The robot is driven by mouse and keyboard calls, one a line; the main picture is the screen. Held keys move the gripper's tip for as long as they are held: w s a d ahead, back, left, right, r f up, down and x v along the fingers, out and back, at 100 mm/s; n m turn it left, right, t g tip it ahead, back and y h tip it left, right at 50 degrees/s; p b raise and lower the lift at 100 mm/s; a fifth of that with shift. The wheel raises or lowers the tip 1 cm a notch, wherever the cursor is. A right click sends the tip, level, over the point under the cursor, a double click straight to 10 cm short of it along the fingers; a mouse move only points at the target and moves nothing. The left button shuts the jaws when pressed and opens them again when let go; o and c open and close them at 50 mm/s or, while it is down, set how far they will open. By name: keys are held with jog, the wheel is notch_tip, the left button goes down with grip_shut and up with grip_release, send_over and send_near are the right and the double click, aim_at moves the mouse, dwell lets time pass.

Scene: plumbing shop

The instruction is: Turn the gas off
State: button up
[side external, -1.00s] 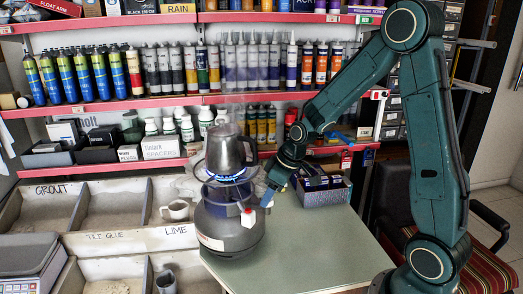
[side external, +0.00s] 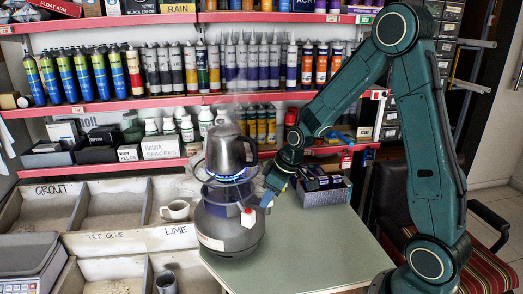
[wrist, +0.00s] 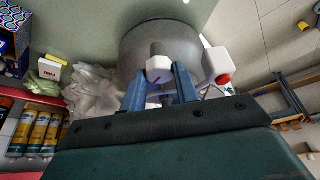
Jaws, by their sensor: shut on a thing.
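A grey gas cylinder (side external: 228,230) stands on the bench with a burner ring on top. A blue flame (side external: 226,176) burns under a steaming metal jug (side external: 230,150). My gripper (side external: 269,196) is at the cylinder's right side, by its valve. In the wrist view, my blue fingers (wrist: 160,88) are shut on a pale valve knob (wrist: 159,65) in front of the round grey cylinder (wrist: 165,40). A white block (wrist: 215,62) with a red button (wrist: 223,79) is beside it. The fingers hide part of the knob.
A box of small goods (side external: 325,192) stands close behind my gripper. Crumpled clear plastic (wrist: 92,90) lies near the cylinder. Bins with a mug (side external: 176,210) are at left. The bench top (side external: 320,250) is clear at front right.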

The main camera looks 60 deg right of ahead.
jog(key=shift+m, duration=0.4)
jog(key=m+h, duration=0.2)
jog(key=m, duration=0.2)
jog(key=shift+a, duration=0.2)
jog(key=m+h, duration=0.1)
jog(key=m, duration=0.3)
jog(key=shift+m+g+h, duration=0.3)
jog(key=shift+m+h, duration=0.1)
jog(key=o, duration=1)
jog(key=shift+c, duration=0.2)
jog(key=shift+r, duration=0.1)
